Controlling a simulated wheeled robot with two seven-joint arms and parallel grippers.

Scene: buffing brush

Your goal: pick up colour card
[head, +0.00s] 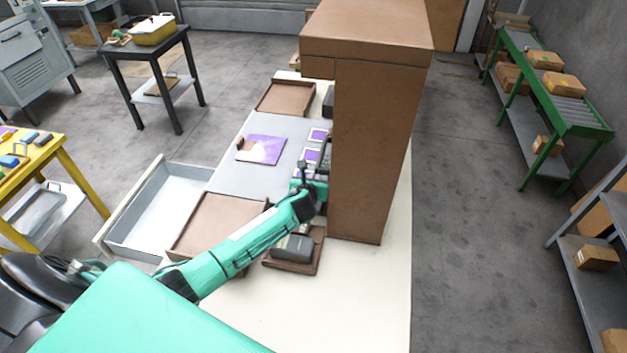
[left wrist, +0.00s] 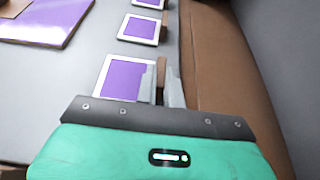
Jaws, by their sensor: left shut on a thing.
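Several white-framed purple colour cards lie in a row on the grey mat (head: 225,177), beside the tall brown block. The far card (head: 318,135) and the middle card (head: 311,155) lie clear of my arm; one also shows in the left wrist view (left wrist: 138,28). The nearest colour card (left wrist: 120,77) is at my left gripper (left wrist: 162,85). Its fingers are shut around the small brown tab at this card's right edge. In the head view my left gripper (head: 303,172) is partly hidden by its own wrist. My right gripper is not in view.
A tall brown block (head: 370,150) rises close on the right of the cards. A purple and white picture panel (head: 262,149) lies left of them. Brown trays (head: 287,97) and an open white drawer (head: 160,215) are around the mat. The bench's right side is bare.

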